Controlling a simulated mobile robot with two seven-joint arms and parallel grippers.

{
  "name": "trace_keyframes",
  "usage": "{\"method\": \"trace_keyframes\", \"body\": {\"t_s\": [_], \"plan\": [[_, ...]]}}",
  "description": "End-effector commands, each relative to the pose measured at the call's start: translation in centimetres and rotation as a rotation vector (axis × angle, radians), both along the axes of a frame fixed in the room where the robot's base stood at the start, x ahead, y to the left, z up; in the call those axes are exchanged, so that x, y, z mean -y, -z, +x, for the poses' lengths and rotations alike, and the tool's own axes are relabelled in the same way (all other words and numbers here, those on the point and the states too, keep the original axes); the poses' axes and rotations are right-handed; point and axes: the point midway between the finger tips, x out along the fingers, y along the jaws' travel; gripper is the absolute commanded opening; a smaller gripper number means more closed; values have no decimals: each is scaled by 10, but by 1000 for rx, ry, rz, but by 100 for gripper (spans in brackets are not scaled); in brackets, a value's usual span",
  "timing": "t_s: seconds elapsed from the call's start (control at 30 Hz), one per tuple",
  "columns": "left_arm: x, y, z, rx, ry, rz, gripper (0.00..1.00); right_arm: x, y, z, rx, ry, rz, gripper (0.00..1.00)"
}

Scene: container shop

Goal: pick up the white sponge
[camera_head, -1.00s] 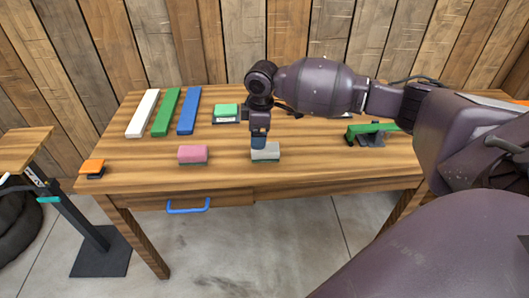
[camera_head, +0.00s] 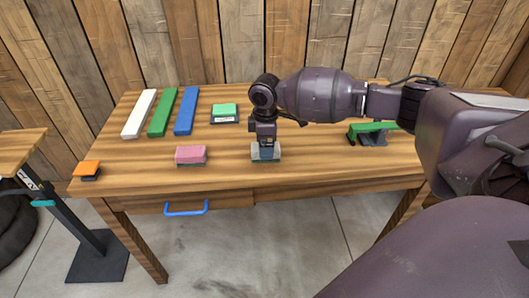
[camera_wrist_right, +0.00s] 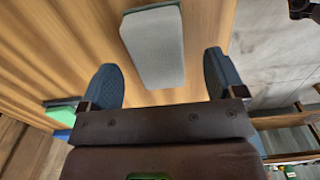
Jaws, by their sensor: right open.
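The white sponge (camera_head: 275,154), pale grey-white on top with a green underside, lies flat near the table's front edge in the head view. My right gripper (camera_head: 265,154) points down right over it and hides its middle. In the right wrist view the sponge (camera_wrist_right: 155,45) lies ahead of and between the two spread blue fingers of my right gripper (camera_wrist_right: 160,62), with a gap on each side. The gripper is open and holds nothing. My left gripper is not in view.
A pink sponge (camera_head: 190,155) lies to the left on the wooden table (camera_head: 330,165). Behind are white (camera_head: 140,113), green (camera_head: 163,111) and blue (camera_head: 186,110) bars and a green-topped block (camera_head: 224,113). A green-handled tool (camera_head: 372,132) stands right. An orange-topped block (camera_head: 87,170) sits far left.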

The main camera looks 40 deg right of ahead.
Motion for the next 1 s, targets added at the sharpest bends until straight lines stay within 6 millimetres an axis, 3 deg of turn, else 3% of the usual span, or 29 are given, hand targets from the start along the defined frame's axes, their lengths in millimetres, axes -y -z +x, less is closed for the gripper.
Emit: {"method": "trace_keyframes", "body": {"t_s": [0.03, 0.17, 0.43, 0.8, 1.0], "plan": [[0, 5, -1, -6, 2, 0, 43, 1, 13, 0, -6, 1, -1, 88], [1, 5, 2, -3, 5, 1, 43, 1, 28, 0, -5, 0, 0, 88], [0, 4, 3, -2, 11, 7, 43, 1, 30, 1, 0, 0, 0, 88], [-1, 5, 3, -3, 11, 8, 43, 1, 30, 1, 0, 0, 0, 35], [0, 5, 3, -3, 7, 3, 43, 1, 30, 1, 0, 0, 0, 35]]}}
